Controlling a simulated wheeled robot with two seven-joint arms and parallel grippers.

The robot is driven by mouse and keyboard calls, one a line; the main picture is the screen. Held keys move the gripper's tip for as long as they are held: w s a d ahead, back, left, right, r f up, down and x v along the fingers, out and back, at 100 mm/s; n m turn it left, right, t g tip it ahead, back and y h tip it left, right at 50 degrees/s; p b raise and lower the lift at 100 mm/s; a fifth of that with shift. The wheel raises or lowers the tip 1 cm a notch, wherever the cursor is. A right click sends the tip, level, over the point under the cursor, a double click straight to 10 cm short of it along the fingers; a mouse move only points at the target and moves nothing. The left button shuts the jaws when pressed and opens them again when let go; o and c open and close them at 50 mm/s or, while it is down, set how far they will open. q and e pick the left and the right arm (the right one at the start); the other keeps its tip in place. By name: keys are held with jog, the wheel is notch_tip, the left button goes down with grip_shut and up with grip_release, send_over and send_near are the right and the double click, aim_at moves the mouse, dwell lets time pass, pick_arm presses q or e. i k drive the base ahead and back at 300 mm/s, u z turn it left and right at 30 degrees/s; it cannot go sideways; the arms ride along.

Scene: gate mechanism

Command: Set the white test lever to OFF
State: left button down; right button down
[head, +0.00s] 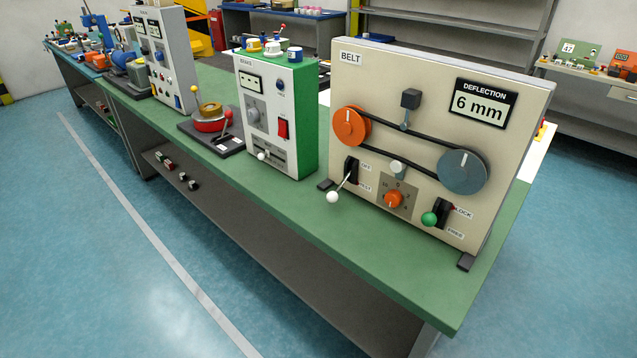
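The white test lever (332,197) is on the lower left of the BELT panel (400,75). Its white ball knob sits on a thin rod that comes out of a black slot plate (351,170). The rod points outward and downward, with the ball below the slot. Small labels stand beside the slot, an upper one (365,167) and a lower one (364,187); they are too small to read surely. The lever appears at the lower one. Neither of my grippers is in view.
A green and white BRAKE box (275,110) stands to the left. The green bench top (380,260) is clear in front.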

aim_at(332, 197)
jog(key=z, duration=0.1)
jog(key=i, duration=0.95)
jog(key=z, duration=0.6)
